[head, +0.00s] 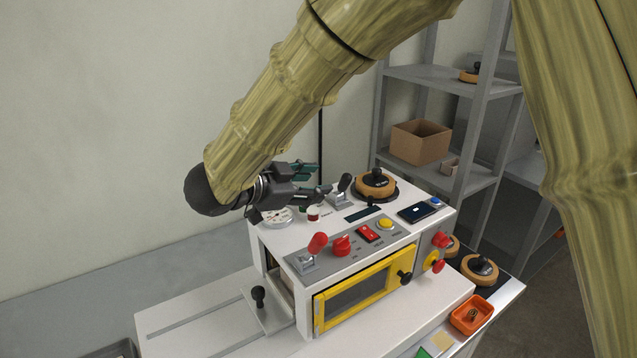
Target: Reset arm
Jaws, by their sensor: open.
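My gripper (318,181) is at the end of my wood-textured arm, which reaches in from the top. It hangs above the back left of the white box former machine (300,325). Its two dark fingers point right and are apart, with nothing seen between them. A grey lever (343,188) stands on the machine's top just right of the fingertips. I cannot tell how close they are. A lever with a red knob (317,244) stands on the sloped front panel, below the gripper in the picture. The wrist hides part of the machine's back left corner.
A round wooden piece with a black knob (375,184) sits on top of the machine. An orange tray (472,315) and another round wooden piece (479,269) lie at the right. A grey shelf rack (440,174) with a cardboard box (420,142) stands behind. Open space lies left of the machine.

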